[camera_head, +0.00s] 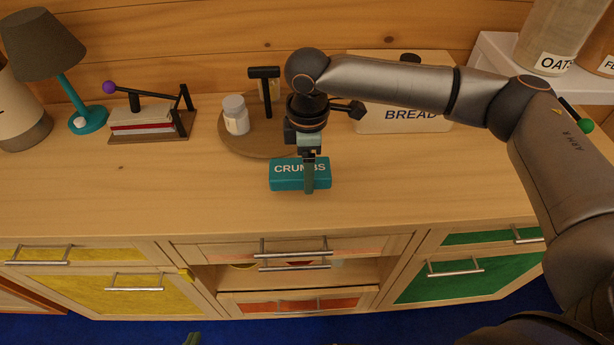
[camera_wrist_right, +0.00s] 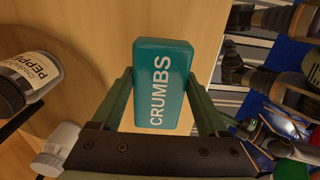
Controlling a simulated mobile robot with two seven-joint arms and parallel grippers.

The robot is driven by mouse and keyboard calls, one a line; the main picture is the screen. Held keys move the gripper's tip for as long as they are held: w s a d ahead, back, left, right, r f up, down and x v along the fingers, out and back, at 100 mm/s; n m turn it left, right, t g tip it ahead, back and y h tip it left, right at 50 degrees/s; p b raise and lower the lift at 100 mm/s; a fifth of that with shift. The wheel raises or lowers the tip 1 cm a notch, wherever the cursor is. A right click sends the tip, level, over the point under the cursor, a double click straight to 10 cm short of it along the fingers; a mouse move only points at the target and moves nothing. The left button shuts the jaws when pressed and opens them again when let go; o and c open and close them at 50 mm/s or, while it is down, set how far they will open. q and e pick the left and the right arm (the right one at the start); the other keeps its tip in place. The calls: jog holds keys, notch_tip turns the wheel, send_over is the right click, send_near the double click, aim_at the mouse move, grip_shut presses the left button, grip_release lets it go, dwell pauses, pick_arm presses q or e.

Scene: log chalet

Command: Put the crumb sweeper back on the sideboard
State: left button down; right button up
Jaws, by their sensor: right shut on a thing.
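The crumb sweeper (camera_head: 286,181) is a teal block marked "CRUMBS". In the head view it is at the sideboard (camera_head: 190,198), over the wooden top near the front edge; I cannot tell whether it rests on the top or is just above it. My right gripper (camera_head: 309,184) reaches down from above and is shut on it. In the right wrist view the sweeper (camera_wrist_right: 163,70) sits between the two green fingers (camera_wrist_right: 163,108). Of my left gripper (camera_head: 192,340), only a small green tip seems to show at the bottom edge, so its jaws are hidden.
Behind the sweeper are a round wooden tray (camera_head: 240,145) with a white jar (camera_head: 236,115), and a bread box (camera_head: 400,118). A drawer (camera_head: 290,250) is below. The top left of the sweeper is clear.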

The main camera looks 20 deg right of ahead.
jog(key=f, duration=0.3)
jog(key=shift+w+f, duration=0.15)
jog(key=shift+w, duration=0.05)
jog(key=shift+f, duration=0.15)
jog(key=o, duration=1.2)
notch_tip(320, 180, up, 12)
jog(key=shift+r+p, duration=0.1)
jog(key=shift+p, duration=0.2)
jog(key=shift+s, duration=0.1)
